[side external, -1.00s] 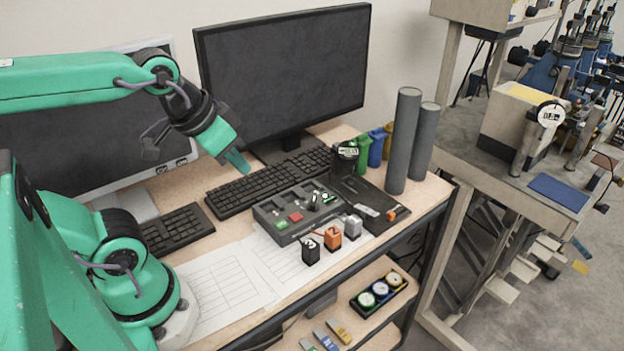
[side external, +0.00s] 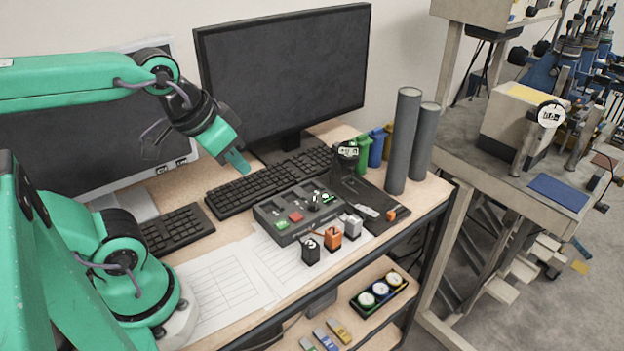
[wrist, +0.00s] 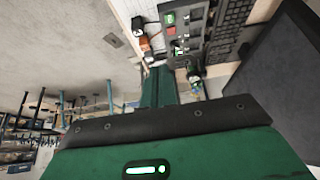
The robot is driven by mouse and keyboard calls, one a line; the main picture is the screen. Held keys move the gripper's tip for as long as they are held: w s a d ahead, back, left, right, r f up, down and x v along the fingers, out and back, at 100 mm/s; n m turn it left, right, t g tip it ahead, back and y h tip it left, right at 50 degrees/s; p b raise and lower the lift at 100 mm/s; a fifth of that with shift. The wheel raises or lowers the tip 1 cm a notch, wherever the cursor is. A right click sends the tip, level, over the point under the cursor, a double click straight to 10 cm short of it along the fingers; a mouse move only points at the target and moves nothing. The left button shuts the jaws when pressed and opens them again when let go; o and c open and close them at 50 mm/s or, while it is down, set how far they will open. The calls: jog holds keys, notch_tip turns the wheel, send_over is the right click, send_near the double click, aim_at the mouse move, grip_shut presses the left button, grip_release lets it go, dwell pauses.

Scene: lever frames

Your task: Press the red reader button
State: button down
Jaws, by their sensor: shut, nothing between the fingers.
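The red button (side external: 296,217) sits on a dark grey control box (side external: 286,239) on the desk, beside a green button (side external: 281,225). My gripper (side external: 240,165) is shut and empty. It is in the air above the keyboard, up and to the left of the box in the side view, apart from the buttons. In the wrist view the shut green fingers (wrist: 158,82) point toward the desk. The box's green button (wrist: 170,18) and red button (wrist: 171,30) show at the top there.
Numbered blocks, including an orange one (side external: 333,238), stand before the box. A black keyboard (side external: 268,183) lies behind it, with a monitor (side external: 285,75) beyond. Two tall grey cylinders (side external: 403,140) stand at the right. Paper sheets (side external: 222,290) cover the front left.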

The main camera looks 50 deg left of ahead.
jog(key=shift+w, duration=0.1)
jog(key=n+g, duration=0.9)
jog(key=g, duration=0.2)
send_over(296, 217)
notch_tip(296, 217, down, 7)
jog(key=shift+w+a+f+n+g+h, duration=0.1)
jog(key=shift+w+f+n+g+h, duration=0.1)
jog(key=shift+f+n+g, duration=0.4)
jog(key=shift+w+a+f+n+g+h, duration=0.1)
jog(key=shift+w+f+n+g, duration=0.2)
jog(key=shift+f, duration=0.5)
jog(key=shift+s, duration=0.1)
jog(key=shift+f, duration=0.2)
jog(key=shift+f, duration=4.2)
